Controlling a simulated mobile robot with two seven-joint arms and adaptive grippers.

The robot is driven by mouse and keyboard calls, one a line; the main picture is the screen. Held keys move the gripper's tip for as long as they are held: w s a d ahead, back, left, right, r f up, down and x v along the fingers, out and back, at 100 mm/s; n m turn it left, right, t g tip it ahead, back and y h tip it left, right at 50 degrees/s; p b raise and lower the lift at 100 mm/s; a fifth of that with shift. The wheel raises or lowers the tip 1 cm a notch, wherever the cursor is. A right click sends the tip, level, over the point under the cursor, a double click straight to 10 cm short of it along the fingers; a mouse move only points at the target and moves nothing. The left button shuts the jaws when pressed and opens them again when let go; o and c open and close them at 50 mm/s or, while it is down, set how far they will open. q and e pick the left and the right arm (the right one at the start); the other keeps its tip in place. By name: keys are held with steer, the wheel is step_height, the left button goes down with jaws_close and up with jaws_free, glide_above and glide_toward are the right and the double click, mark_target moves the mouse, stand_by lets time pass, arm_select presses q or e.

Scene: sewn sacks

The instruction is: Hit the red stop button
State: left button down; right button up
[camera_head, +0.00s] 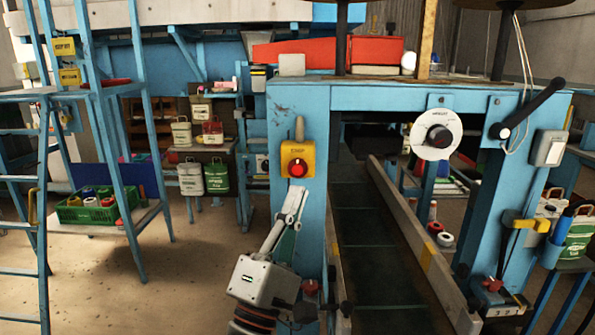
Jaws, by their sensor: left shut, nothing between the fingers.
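The red stop button (298,168) sits on a yellow box fixed to the front of a blue machine post. My left gripper (299,190) comes up from below in the head view, its pale fingers closed together and empty. Its fingertips are just below the yellow box and close under the red button. I cannot tell from this one view whether they touch the box or how far in front of it they are. My right gripper is not in view.
Right of the post, a dark conveyor (375,250) runs between side rails. A white dial (436,134) and a black lever (528,108) are on the machine's right side. A blue ladder (38,150) and a green crate (88,212) stand left. Open floor lies at lower left.

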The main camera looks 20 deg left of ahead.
mark_target(302, 161)
arm_select(q)
steer(key=w+a+b, duration=0.2)
steer(key=w, duration=0.6)
steer(key=shift+a, duration=0.15)
steer(key=shift+w, duration=0.1)
stand_by(1.3)
steer(key=shift+w+a, duration=0.1)
steer(key=shift+w, duration=0.2)
steer(key=shift+w+a, duration=0.15)
steer(key=shift+w, duration=0.4)
stand_by(0.8)
steer(key=shift+s+d+p, duration=0.25)
steer(key=shift+s+p, duration=0.25)
steer(key=shift+s, duration=0.45)
